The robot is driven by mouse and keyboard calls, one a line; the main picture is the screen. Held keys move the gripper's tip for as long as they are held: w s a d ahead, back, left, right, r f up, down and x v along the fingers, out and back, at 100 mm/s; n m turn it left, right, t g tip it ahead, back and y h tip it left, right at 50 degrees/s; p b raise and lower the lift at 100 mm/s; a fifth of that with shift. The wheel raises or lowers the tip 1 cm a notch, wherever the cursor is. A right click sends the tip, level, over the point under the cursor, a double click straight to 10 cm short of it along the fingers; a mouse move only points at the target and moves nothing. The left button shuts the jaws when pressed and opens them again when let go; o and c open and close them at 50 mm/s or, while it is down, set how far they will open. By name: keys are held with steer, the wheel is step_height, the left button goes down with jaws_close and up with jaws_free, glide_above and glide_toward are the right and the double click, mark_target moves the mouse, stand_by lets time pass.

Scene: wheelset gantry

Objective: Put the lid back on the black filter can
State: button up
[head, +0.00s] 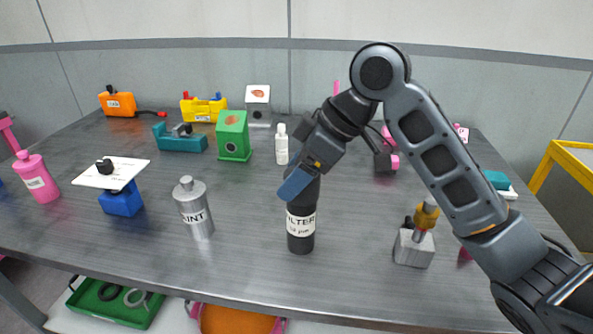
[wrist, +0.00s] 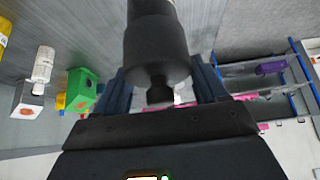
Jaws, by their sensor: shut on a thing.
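The black filter can (head: 301,228) stands upright near the table's front edge, its white label facing the head camera. My gripper (head: 298,184) is at the can's top, reaching down at a tilt, its blue fingers covering the rim in the head view. In the wrist view, my gripper (wrist: 160,75) has one blue finger on each side of the black lid (wrist: 157,68), shut on it. The lid's knob (wrist: 158,91) points toward my palm. The lid lines up with the can body (wrist: 150,8) beyond it. I cannot tell whether it is fully seated.
A grey paint can (head: 194,208) stands left of the filter can. A blue block (head: 121,201) with a white sheet is farther left. A white bottle (head: 281,144) and a green box (head: 233,136) stand behind. A grey block (head: 413,249) with a brass-coloured top is at right.

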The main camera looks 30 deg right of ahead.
stand_by(0.4)
steer(key=o, duration=1.1)
steer(key=shift+r+p, duration=3.2)
steer(key=shift+r, duration=0.35)
jaws_close()
